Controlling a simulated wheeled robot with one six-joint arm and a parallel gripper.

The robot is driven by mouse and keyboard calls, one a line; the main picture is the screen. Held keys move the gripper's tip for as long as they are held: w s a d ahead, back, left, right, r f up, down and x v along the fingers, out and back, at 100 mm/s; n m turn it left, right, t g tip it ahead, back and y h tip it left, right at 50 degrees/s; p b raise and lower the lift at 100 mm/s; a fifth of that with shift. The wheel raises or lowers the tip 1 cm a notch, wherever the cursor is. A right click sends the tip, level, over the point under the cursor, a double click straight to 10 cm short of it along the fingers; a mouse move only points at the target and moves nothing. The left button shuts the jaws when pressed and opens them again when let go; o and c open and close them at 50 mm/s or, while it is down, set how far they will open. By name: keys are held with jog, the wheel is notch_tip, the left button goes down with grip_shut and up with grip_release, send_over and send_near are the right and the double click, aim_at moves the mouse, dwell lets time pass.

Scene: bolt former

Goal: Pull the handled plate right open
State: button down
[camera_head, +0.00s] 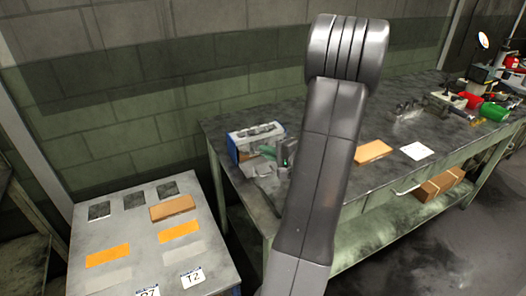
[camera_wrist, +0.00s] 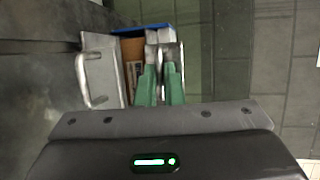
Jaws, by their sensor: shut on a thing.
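A grey metal plate with a bar handle (camera_wrist: 101,72) lies at the left in the wrist view, beside an open blue-edged box (camera_wrist: 140,31). In the head view the box (camera_head: 240,143) stands on the bench's near left end, with grey metal pieces in front of it. My gripper (camera_wrist: 163,68) has its two green fingers pointing into the box area. They are closed around a thin pale metal loop that looks like a handle. The fingers hide much of what it joins. In the head view my gripper (camera_head: 269,151) is partly hidden behind my arm.
The dark bench (camera_head: 360,205) carries an orange-brown block (camera_head: 373,152), a white sheet (camera_head: 416,151) and red and green bins at the far right. A separate grey table (camera_head: 130,243) with orange and grey pads stands at the left. A block wall runs behind.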

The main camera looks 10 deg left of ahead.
jog(key=shift+s+d, duration=0.3)
jog(key=shift+s, duration=0.2)
jog(key=shift+f, duration=0.1)
jog(key=c, duration=1.5)
grip_release()
jog(key=shift+s+d, duration=0.15)
jog(key=shift+c, duration=0.2)
jog(key=b+v, duration=0.2)
jog(key=v, duration=1.1)
jog(key=shift+s+d, duration=0.2)
jog(key=shift+d, duration=0.1)
jog(key=shift+w+a, duration=0.1)
jog(key=p+x, duration=0.2)
jog(key=x, duration=1.2)
jog(key=shift+r, duration=0.2)
